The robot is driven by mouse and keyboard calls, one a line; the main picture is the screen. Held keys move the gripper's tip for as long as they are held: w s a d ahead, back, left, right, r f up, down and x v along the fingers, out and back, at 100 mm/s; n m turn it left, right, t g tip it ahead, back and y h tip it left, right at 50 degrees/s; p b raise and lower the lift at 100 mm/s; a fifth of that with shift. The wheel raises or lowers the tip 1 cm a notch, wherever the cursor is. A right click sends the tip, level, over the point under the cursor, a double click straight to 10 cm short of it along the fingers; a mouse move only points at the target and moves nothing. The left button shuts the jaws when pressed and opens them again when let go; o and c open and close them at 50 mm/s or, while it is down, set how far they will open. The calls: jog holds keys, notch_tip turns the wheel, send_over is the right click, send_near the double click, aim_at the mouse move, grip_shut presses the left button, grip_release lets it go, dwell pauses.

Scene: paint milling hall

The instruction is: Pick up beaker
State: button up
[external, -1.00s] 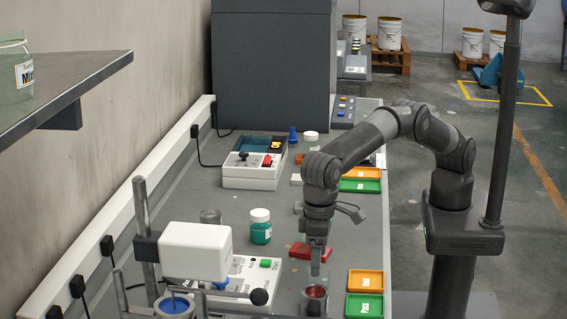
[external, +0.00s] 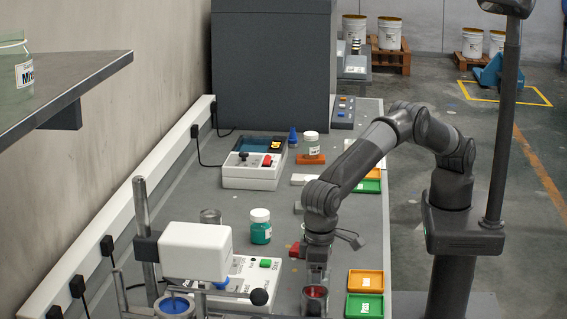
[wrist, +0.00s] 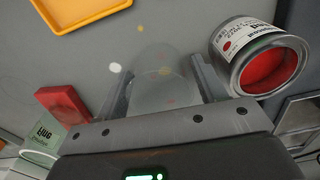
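A clear, see-through beaker (wrist: 160,85) stands between the two fingers of my gripper (wrist: 165,85) in the wrist view. The fingers are apart, one on each side of it; I cannot tell whether they touch the glass. In the external view my gripper (external: 317,277) points down low over the bench, just behind the open can of red paint (external: 315,301). The beaker cannot be made out there.
The red paint can stands close beside the right finger in the wrist view (wrist: 268,66). An orange tray (external: 366,281) and a green tray (external: 364,306) sit right of the can.

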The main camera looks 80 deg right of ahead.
jog(key=c, duration=0.7)
